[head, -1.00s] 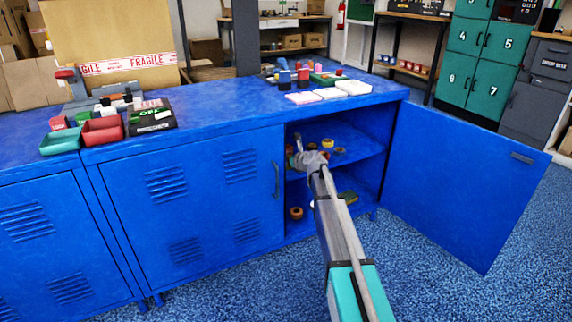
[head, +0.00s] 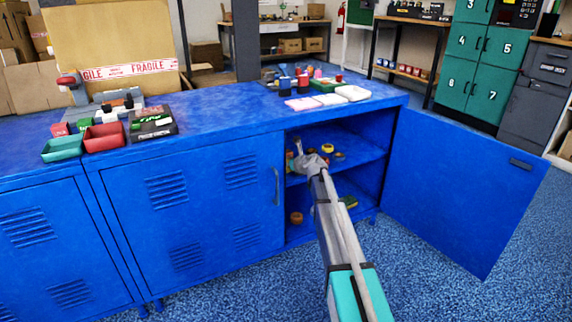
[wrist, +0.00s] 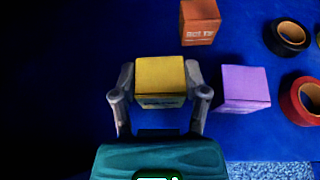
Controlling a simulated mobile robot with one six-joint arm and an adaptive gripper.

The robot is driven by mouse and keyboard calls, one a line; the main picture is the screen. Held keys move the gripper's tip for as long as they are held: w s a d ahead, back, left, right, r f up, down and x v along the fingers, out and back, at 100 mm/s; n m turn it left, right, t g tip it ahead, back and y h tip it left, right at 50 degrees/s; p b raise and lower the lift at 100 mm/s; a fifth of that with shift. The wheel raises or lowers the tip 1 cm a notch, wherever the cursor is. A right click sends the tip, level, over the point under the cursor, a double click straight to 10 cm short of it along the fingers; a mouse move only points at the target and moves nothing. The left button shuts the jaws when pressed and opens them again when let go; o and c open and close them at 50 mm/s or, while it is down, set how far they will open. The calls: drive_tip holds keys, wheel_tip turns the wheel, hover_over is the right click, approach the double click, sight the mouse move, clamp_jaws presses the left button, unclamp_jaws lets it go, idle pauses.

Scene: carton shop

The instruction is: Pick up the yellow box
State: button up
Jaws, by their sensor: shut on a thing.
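The yellow box (wrist: 160,75) is in the middle of the wrist view, between the two fingers of my gripper (wrist: 160,97). The fingers touch its left and right sides, and the gripper is shut on it. In the head view my gripper (head: 308,163) reaches into the open blue cabinet at shelf height. The yellow box cannot be made out there, hidden by my arm. Whether the box touches the shelf below cannot be told.
A purple box (wrist: 244,88) stands close to the right of the yellow box. An orange box (wrist: 199,22) stands behind. Tape rolls (wrist: 289,37) lie farther right. The cabinet door (head: 465,190) hangs open on the right. The shelf left of the gripper looks dark and clear.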

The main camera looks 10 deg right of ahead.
drive_tip(key=shift+r+p, duration=0.6)
drive_tip(key=shift+r, duration=0.3)
drive_tip(key=shift+s+d+r+p, duration=0.15)
drive_tip(key=shift+s+r+p, duration=0.25)
drive_tip(key=shift+r+p, duration=0.15)
drive_tip(key=s+d, duration=0.3)
drive_tip(key=s, duration=0.5)
drive_tip(key=s+d, duration=0.3)
drive_tip(key=s, duration=0.5)
drive_tip(key=shift+d+f, duration=0.2)
drive_tip(key=shift+d, duration=0.05)
drive_tip(key=shift+w, duration=0.1)
drive_tip(key=shift+r, duration=0.1)
wheel_tip(320, 180, up, 69)
drive_tip(key=p, duration=6.9)
drive_tip(key=shift+w+r, duration=0.15)
drive_tip(key=shift+a, duration=0.1)
